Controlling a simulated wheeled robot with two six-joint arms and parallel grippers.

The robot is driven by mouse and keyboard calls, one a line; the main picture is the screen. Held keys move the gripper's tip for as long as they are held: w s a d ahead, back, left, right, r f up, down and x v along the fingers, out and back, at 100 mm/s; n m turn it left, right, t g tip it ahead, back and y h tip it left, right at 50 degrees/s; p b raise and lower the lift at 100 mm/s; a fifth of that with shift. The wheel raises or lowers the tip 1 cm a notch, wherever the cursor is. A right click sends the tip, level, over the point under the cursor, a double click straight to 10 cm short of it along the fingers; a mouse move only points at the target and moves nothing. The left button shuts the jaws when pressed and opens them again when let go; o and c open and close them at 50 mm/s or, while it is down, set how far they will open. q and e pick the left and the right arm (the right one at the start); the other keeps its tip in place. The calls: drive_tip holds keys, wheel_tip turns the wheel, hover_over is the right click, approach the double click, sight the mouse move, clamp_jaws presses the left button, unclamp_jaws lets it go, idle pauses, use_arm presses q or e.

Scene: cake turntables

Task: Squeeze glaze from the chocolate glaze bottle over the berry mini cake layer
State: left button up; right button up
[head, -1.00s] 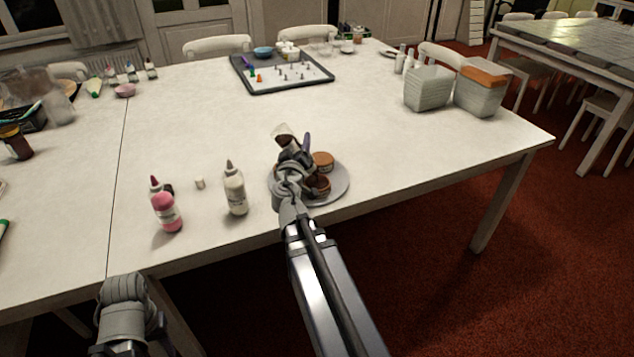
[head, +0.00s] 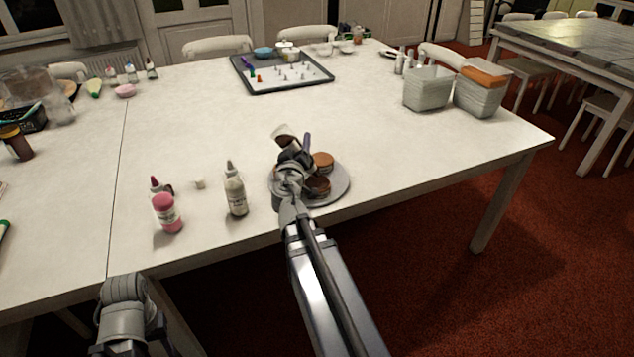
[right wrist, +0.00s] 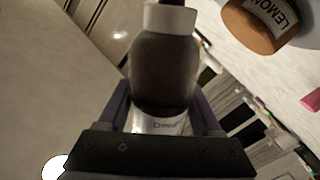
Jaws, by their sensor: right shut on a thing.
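My right gripper (head: 294,152) is shut on the chocolate glaze bottle (head: 284,132), which is tilted over the turntable (head: 340,190). In the right wrist view, the bottle (right wrist: 165,72) has dark brown contents and a pale collar, between my fingers. Two mini cakes show on the turntable: an orange-brown one (head: 323,159) behind and a dark-topped one (head: 318,185) in front. I cannot tell which is the berry layer. In the right wrist view a cake with a LEMON label (right wrist: 262,24) is at the upper right. The nozzle tip is hidden. Only a grey part of my left arm shows at lower left.
A pink bottle (head: 166,212) and a cream bottle (head: 236,192) stand left of the turntable. A small white cap (head: 200,184) lies between them. A tray with piping tips (head: 285,75) is farther back. White bins (head: 428,90) stand at right. The table's middle is clear.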

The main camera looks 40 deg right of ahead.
wheel_tip(320, 180, up, 7)
drive_tip(key=p, duration=0.6)
drive_tip(key=shift+f, duration=0.1)
wheel_tip(320, 180, up, 6)
drive_tip(key=n+g+h+p, duration=0.1)
drive_tip(key=n+p, duration=0.4)
drive_tip(key=n, duration=2.2)
drive_tip(key=shift+w+a+n+h+p, duration=0.2)
drive_tip(key=shift+w+n+h+p, duration=0.1)
drive_tip(key=shift+h, duration=0.1)
